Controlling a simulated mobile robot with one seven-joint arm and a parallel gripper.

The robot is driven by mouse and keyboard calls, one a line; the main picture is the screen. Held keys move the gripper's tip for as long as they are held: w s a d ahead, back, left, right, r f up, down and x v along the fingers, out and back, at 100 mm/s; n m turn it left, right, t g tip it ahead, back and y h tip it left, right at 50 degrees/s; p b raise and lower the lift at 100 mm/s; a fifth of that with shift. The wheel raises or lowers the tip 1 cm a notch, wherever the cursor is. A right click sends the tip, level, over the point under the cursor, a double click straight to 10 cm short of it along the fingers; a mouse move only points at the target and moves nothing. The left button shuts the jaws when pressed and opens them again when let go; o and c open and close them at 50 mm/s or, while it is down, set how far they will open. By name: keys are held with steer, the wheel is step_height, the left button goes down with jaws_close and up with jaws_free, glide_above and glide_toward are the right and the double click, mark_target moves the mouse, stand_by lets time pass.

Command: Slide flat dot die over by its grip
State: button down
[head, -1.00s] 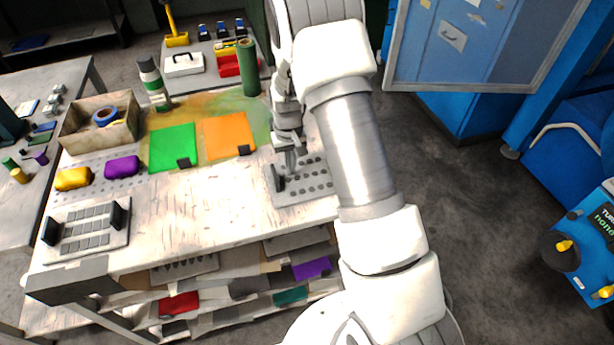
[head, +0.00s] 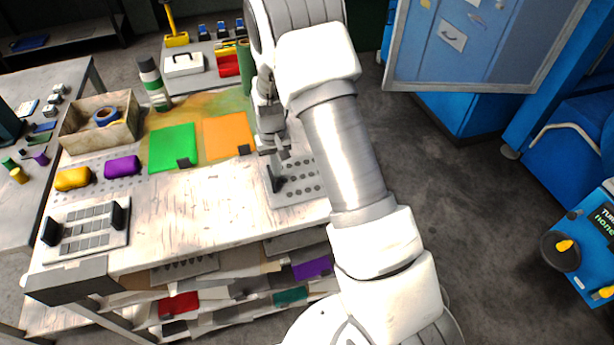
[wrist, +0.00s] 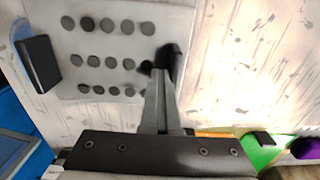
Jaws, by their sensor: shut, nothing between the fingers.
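The flat dot die (head: 297,199), a pale plate with rows of grey dots, lies on the right part of the worktable. A dark upright grip (head: 271,178) stands at its left edge; in the wrist view this grip (wrist: 172,60) is partly behind my fingertips. The die's other dark grip (wrist: 38,64) shows at the left of the wrist view and is hidden by my arm in the head view. My gripper (wrist: 158,72) is shut and empty, low over the plate, on the inner side of the left grip. It looks to be against that grip.
A bar-patterned die (head: 87,231) lies at the table's left front. Orange (head: 228,135) and green (head: 173,147) sheets lie behind and left of the dot die. The bare tabletop (head: 205,205) between the two dies is clear.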

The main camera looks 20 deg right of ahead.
steer(key=shift+a+b, duration=0.4)
steer(key=shift+a, duration=9.95)
steer(key=shift+d, duration=0.85)
step_height(320, 180, up, 9)
steer(key=p, duration=0.5)
steer(key=s+d+r+t+y, duration=0.1)
steer(key=s+d+r, duration=0.4)
steer(key=r, duration=0.5)
steer(key=s+d+r+t, duration=0.1)
steer(key=s+d+r, duration=0.2)
steer(key=d+r, duration=0.6)
steer(key=s+d+r+t, duration=0.1)
steer(key=s+d+r, duration=0.2)
steer(key=s, duration=0.6)
steer(key=s+d+r+t+h, duration=0.1)
steer(key=s+d+r, duration=0.3)
steer(key=s, duration=0.6)
steer(key=shift+d+t, duration=0.8)
steer(key=shift+d, duration=0.15)
